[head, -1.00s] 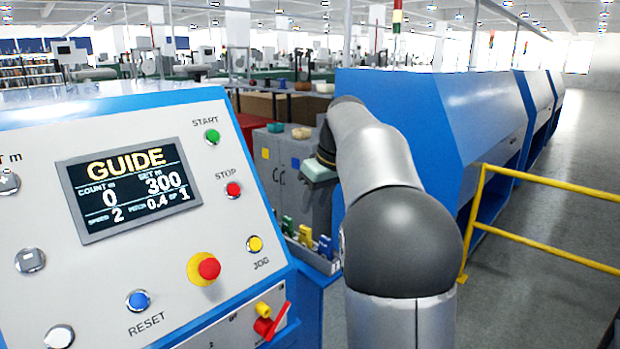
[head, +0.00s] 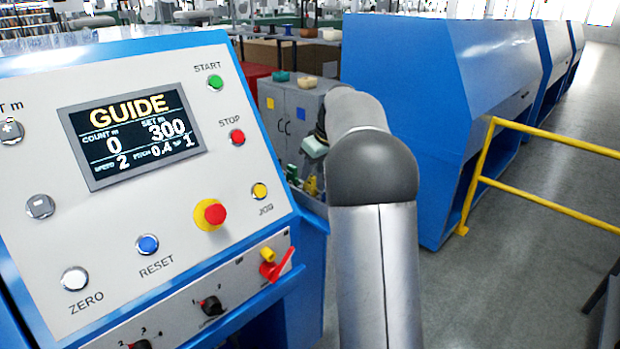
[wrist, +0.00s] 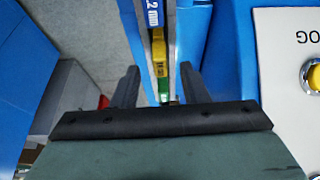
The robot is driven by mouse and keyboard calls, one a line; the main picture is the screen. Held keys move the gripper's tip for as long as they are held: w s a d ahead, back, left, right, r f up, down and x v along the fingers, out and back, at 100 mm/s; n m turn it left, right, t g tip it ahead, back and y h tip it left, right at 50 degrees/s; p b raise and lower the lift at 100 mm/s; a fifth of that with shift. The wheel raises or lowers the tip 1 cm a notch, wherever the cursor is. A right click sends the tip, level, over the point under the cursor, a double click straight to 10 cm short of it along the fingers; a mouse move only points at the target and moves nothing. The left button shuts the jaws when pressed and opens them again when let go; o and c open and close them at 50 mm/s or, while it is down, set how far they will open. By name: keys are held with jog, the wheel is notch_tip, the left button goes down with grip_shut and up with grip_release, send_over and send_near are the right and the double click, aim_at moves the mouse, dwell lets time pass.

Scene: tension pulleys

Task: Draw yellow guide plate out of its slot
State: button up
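The yellow guide plate (wrist: 159,50) stands in a narrow rack in the wrist view, between a blue plate (wrist: 153,14) marked "2 mm" and a green plate (wrist: 164,84). My gripper (wrist: 159,70) is open and empty, with one dark finger on each side of the row of plates. I cannot tell whether the fingers touch anything. In the head view the yellow plate (head: 312,186) shows small in the rack beside the console, below my gripper's pale body (head: 315,147). My arm hides the rack's right part there.
The control console (head: 150,180), with a screen reading GUIDE, stands close on the left; its edge with a yellow button (wrist: 314,75) is right in the wrist view. A grey cabinet (head: 290,110) stands behind the rack. Blue machines (head: 430,90) and a yellow rail (head: 550,205) are on the right.

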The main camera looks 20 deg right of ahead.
aim_at(311, 176)
jog(key=shift+x, duration=2.25)
grip_shut()
